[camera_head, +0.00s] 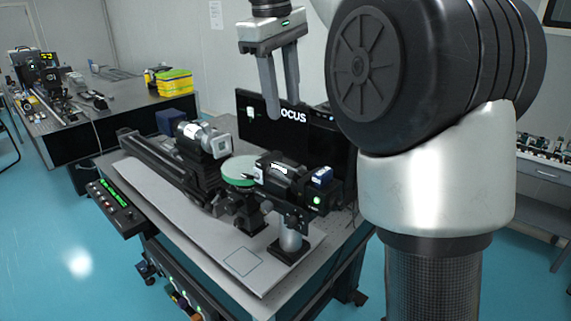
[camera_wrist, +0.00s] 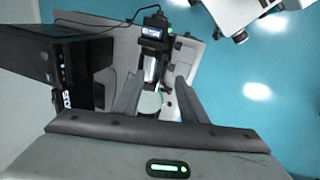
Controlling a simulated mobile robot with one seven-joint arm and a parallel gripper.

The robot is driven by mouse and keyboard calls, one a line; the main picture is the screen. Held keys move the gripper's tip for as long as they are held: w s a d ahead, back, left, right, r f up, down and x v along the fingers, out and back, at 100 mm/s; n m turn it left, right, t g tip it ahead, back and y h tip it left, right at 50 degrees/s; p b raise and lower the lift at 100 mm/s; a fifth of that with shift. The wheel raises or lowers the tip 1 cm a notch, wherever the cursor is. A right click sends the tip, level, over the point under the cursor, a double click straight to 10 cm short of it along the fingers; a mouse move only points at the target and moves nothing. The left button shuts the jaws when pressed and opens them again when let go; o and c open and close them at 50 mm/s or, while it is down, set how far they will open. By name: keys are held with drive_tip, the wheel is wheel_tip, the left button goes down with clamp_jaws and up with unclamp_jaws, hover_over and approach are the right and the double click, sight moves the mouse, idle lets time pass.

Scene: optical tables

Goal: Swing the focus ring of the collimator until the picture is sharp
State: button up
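My gripper (camera_head: 279,112) is open and empty, fingers down, above the bench in the head view. In the wrist view its two fingers (camera_wrist: 155,95) stand apart. A black and silver optical instrument (camera_head: 284,175) with a blue block and green light sits below; I cannot tell which part is its focus ring. A pale green disc (camera_head: 240,169) lies beside it and shows between the fingers in the wrist view (camera_wrist: 149,103). A silver cylinder unit (camera_head: 207,138) is on the black rail. A dark monitor (camera_head: 262,119) shows letters ending in "OCUS"; the picture's sharpness cannot be told.
A black control box (camera_head: 116,208) with green lights is at the bench's left edge. A blue box (camera_head: 170,120) stands behind the rail. The board's front (camera_head: 238,262) is mostly clear. Another optical table (camera_head: 105,112) with yellow cases (camera_head: 173,81) stands at the back left.

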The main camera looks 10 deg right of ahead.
drive_tip(key=n, duration=0.1)
drive_tip(key=b, duration=0.4)
approach(291, 171)
drive_tip(key=f, duration=0.3)
drive_tip(key=w+d+f, duration=0.1)
drive_tip(key=f, duration=0.4)
drive_tip(key=shift+w+d+f, duration=0.15)
drive_tip(key=shift+f, duration=0.2)
